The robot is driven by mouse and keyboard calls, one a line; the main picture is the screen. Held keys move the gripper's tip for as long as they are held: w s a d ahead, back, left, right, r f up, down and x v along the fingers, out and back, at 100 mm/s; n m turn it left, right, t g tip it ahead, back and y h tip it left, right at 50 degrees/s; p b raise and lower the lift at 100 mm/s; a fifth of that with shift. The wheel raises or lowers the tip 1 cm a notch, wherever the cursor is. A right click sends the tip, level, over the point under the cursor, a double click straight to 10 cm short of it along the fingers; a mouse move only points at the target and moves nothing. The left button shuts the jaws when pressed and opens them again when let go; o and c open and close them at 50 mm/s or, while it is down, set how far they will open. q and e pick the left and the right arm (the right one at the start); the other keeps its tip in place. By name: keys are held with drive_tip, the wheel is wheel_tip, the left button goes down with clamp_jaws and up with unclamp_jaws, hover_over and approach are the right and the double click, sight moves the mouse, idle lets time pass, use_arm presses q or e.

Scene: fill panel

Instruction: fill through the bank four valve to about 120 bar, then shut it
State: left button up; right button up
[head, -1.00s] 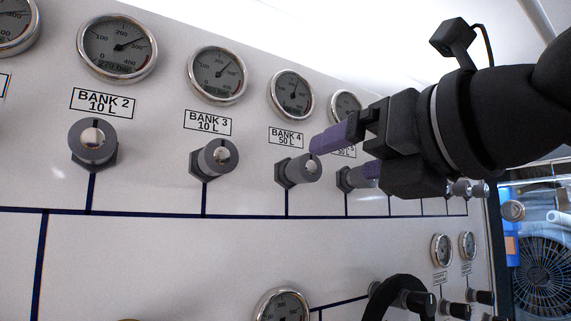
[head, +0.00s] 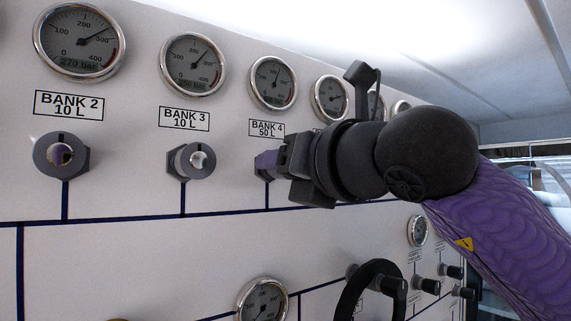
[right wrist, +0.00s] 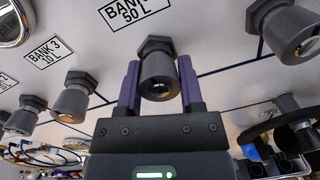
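The bank four valve is a grey knob with a hex collar; in the right wrist view its knob (right wrist: 159,78) sits between my purple fingers. My right gripper (right wrist: 160,85) has one finger against each side of the knob and appears closed on it. In the head view my right gripper (head: 266,164) covers this knob below the BANK 4 50 L label (head: 267,129). The bank four gauge (head: 274,82) has its needle just right of upright; its digits are too small to read. A lower gauge (head: 262,303) is cut by the bottom edge. My left gripper is not in view.
The bank three knob (head: 195,160) and bank two knob (head: 62,155) are to the left. Another knob (right wrist: 296,38) is close on the right in the wrist view. A black handwheel (head: 362,290) projects from the panel below my right arm.

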clamp_jaws()
